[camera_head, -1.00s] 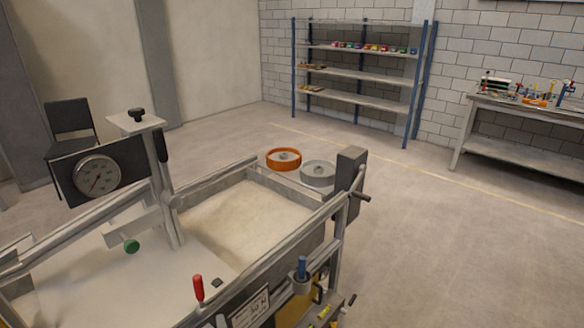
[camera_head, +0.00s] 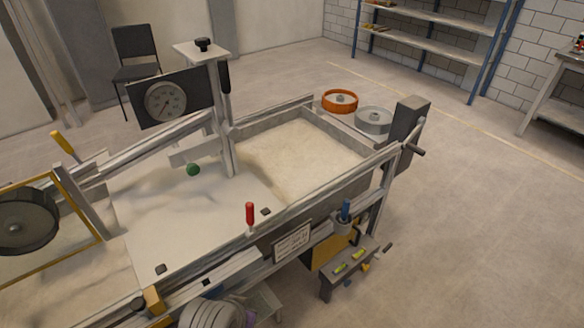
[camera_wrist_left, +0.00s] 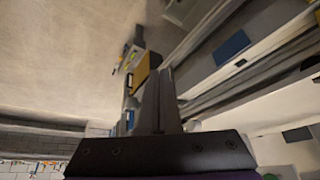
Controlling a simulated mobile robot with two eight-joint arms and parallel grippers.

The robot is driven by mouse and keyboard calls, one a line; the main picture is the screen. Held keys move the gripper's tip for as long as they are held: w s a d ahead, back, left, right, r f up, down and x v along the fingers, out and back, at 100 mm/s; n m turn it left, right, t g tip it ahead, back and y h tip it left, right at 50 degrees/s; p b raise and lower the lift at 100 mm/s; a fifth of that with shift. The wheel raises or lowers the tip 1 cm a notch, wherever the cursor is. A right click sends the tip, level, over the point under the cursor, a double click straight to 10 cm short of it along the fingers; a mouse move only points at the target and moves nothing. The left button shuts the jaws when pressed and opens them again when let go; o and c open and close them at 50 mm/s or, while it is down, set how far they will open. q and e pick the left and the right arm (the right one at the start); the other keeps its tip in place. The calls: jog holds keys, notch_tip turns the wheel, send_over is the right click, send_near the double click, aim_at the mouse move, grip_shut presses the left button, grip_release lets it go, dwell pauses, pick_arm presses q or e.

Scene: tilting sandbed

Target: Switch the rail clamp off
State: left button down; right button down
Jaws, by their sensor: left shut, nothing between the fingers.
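A lever with a red handle (camera_head: 250,213) stands upright on the near rail (camera_head: 220,268) of the sandbed. It looks like a clamp lever, but I cannot tell for sure that it is the rail clamp. A lever with a yellow handle (camera_head: 63,142) leans at the far left rail. The sandbed (camera_head: 305,150) holds pale sand. My left gripper (camera_wrist_left: 159,76) shows in the left wrist view, shut and empty, with the frame's rails and a yellow block (camera_wrist_left: 146,72) beyond its fingers. It is not clearly visible in the head view. My right gripper is not in view.
A dial gauge (camera_head: 165,102) stands on a post over the bed. A grey box with a crank (camera_head: 408,130) is at the right corner. A low bench (camera_head: 345,270) stands by the near side. Floor at right is clear.

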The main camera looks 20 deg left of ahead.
pick_arm(q)
jog(key=w+a+f+m+g+y+b, duration=0.1)
jog(key=w+a+m+y+b, duration=0.1)
jog(key=w+m+y+b, duration=0.15)
jog(key=m+t+y+b, duration=0.4)
jog(key=t+y, duration=0.2)
jog(key=y, duration=0.5)
send_near(250, 221)
jog(key=w+d, duration=0.4)
jog(key=d, duration=0.3)
jog(key=w+a+r, duration=0.1)
jog(key=w+a, duration=0.2)
jog(key=a, duration=0.8)
jog(key=shift+a, duration=0.25)
